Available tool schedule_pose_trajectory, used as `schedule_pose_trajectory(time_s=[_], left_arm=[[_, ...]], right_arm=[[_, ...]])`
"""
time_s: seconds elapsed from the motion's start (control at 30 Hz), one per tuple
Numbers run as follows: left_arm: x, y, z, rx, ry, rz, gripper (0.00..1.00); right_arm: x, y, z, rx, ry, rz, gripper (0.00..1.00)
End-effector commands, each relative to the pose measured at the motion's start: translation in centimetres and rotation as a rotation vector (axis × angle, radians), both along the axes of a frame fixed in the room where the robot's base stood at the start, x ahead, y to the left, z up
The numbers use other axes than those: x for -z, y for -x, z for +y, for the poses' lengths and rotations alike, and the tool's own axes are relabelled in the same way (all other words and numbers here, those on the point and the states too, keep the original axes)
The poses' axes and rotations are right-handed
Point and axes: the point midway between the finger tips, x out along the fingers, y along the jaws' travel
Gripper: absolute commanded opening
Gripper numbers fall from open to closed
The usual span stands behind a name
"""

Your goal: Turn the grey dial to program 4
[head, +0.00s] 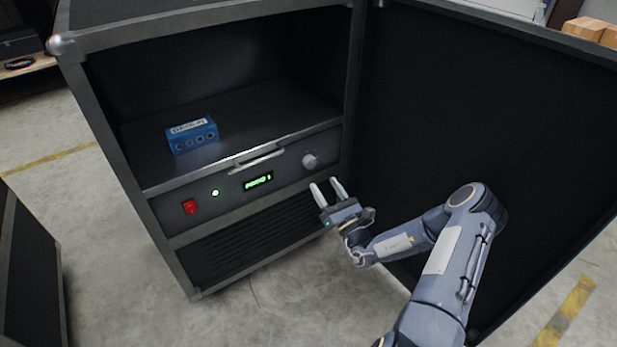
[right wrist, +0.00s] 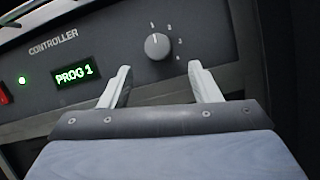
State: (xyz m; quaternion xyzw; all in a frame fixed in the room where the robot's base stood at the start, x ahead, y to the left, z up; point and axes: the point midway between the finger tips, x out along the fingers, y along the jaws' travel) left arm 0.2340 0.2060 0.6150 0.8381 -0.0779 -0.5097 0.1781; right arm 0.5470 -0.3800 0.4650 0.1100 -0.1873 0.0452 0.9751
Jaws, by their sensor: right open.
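The grey dial (head: 309,160) is on the right part of the controller panel (head: 287,172) in the head view. It also shows in the right wrist view (right wrist: 158,46), with small numbers around it, some too small to read. The green display (head: 258,181) reads PROG 1, clearest in the right wrist view (right wrist: 77,75). My right gripper (head: 326,186) is open and empty, in front of the panel, below and to the right of the dial in the head view. In the right wrist view its fingers (right wrist: 159,78) point toward the panel below the dial, apart from it. My left gripper is not in view.
A red switch (head: 190,207) and a lit green lamp (head: 215,193) are left of the display. A handle (head: 257,160) runs above the panel. A blue box (head: 192,136) lies on the shelf above.

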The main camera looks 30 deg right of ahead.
Motion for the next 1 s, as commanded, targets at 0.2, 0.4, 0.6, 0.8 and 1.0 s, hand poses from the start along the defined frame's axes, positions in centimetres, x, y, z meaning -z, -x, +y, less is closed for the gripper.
schedule_pose_trajectory(time_s=[0.2, 0.4, 0.6, 0.8, 1.0], left_arm=[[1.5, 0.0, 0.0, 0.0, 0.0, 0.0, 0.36], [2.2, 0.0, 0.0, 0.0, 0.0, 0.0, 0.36], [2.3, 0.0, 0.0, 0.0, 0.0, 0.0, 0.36], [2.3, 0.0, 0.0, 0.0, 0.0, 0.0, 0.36], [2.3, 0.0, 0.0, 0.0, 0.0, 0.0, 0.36]], right_arm=[[-1.3, -3.4, 0.4, -0.006, 0.004, -0.004, 0.56], [-2.3, -5.6, 0.5, -0.007, 0.004, -0.002, 0.56], [-2.7, -6.3, 0.5, -0.007, 0.003, -0.001, 0.56], [-2.7, -6.2, 0.6, -0.007, 0.003, -0.001, 0.53], [-2.7, -6.2, 0.6, -0.007, 0.003, -0.001, 0.26]])
